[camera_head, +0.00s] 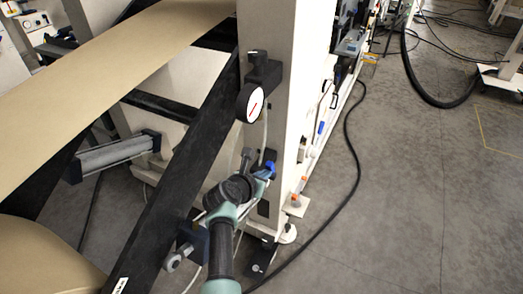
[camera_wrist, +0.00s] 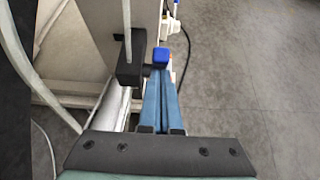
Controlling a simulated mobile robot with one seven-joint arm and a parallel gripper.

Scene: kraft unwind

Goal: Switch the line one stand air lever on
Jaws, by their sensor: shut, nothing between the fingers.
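The air lever has a bright blue end (camera_wrist: 161,56) and sits beside a black valve block (camera_wrist: 130,68) on the pale stand post in the wrist view. In the head view the blue lever end (camera_head: 270,166) shows low on the post, partly hidden by my wrist. My gripper (camera_wrist: 163,75) has its two blue fingers together with nothing between them. Its fingertips are right at the blue lever end, on its near side. I cannot tell whether they touch it. In the head view my gripper (camera_head: 262,174) reaches up to the post from below.
A round pressure gauge (camera_head: 250,103) is on the post above the lever. A dark slanted bar (camera_head: 190,160) and a brown paper web (camera_head: 110,60) lie to the left. A black hose (camera_head: 352,150) runs along the floor at right.

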